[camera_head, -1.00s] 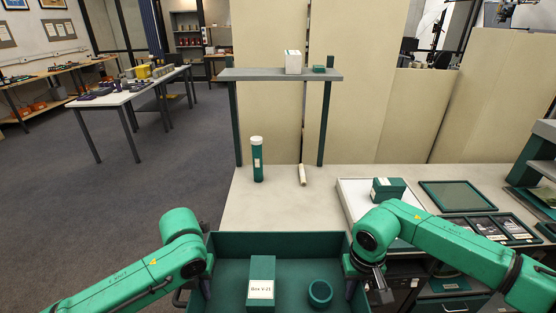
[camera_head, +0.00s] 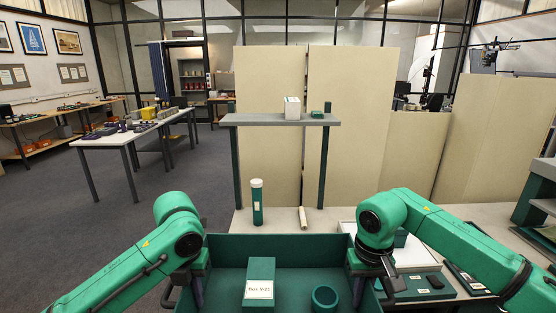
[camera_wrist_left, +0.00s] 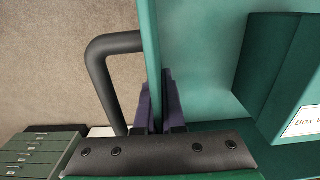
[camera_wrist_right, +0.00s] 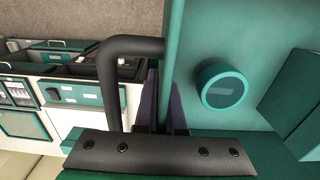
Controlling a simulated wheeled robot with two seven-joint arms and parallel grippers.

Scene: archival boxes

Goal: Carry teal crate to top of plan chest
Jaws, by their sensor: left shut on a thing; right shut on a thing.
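The teal crate (camera_head: 285,241) is at the bottom centre of the head view, in front of the table, and looks roughly level. My left gripper (camera_head: 198,288) is shut on its left wall and my right gripper (camera_head: 359,288) on its right wall. The left wrist view shows the fingers (camera_wrist_left: 160,108) on both sides of the wall, and so does the right wrist view (camera_wrist_right: 163,103). Inside the crate stand a teal labelled box (camera_head: 260,275) and a round teal cup (camera_head: 325,297). A green drawer unit (camera_wrist_left: 35,152), possibly the plan chest, shows at lower left in the left wrist view.
The table (camera_head: 280,219) beyond the crate carries a teal tube (camera_head: 257,203), a small cream roll (camera_head: 303,217) and a raised shelf (camera_head: 280,119). Open carpet (camera_head: 130,215) lies to the left.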

